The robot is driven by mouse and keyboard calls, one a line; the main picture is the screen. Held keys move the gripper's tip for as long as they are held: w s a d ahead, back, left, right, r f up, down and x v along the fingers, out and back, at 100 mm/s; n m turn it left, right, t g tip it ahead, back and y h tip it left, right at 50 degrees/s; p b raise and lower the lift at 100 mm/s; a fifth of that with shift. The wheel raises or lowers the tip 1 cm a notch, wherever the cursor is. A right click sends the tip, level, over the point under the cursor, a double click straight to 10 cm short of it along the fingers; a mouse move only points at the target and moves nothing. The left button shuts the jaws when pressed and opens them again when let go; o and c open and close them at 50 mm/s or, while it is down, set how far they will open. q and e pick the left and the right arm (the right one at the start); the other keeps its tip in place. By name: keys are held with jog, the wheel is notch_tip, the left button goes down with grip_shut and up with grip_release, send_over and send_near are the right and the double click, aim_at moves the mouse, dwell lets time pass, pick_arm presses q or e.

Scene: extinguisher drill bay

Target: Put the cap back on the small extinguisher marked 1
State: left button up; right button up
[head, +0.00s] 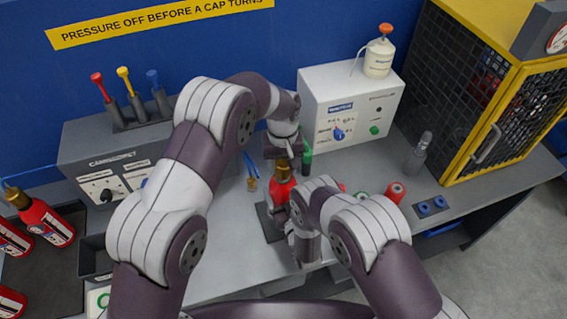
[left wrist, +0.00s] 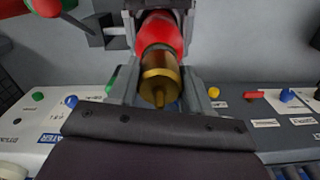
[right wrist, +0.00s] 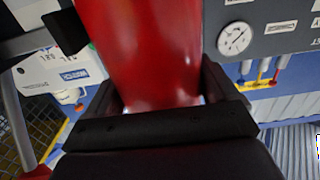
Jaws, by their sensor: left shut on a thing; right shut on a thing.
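The small red extinguisher (head: 281,190) stands upright on the bench, partly hidden by my right arm; its mark cannot be read. A brass cap (left wrist: 160,78) is at its neck end, in line with the red body (left wrist: 165,32) in the left wrist view. I cannot tell whether it is threaded on. My left gripper (head: 282,160) is above the extinguisher, shut on the brass cap between its fingers. My right gripper (right wrist: 160,98) is shut on the red body, which fills the middle of the right wrist view.
A white panel box (head: 350,105) and a grey box with a gauge (head: 110,170) stand behind. A black and green tool (head: 306,161) is close to the left gripper. A red cylinder (head: 395,193) lies to the right. A yellow-framed cage (head: 490,90) bounds the right side.

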pick_arm(q)
jog(key=m, duration=0.4)
jog(key=shift+m, duration=0.3)
jog(key=m, duration=0.4)
jog(key=shift+w+a, duration=0.1)
jog(key=m, duration=0.8)
jog(key=shift+w, duration=0.1)
jog(key=m, duration=0.8)
jog(key=shift+m, duration=0.3)
jog(key=m, duration=0.3)
jog(key=shift+w+m, duration=0.1)
jog(key=shift+m, duration=0.2)
jog(key=m, duration=0.4)
jog(key=shift+m, duration=0.3)
jog(key=o, duration=1.2)
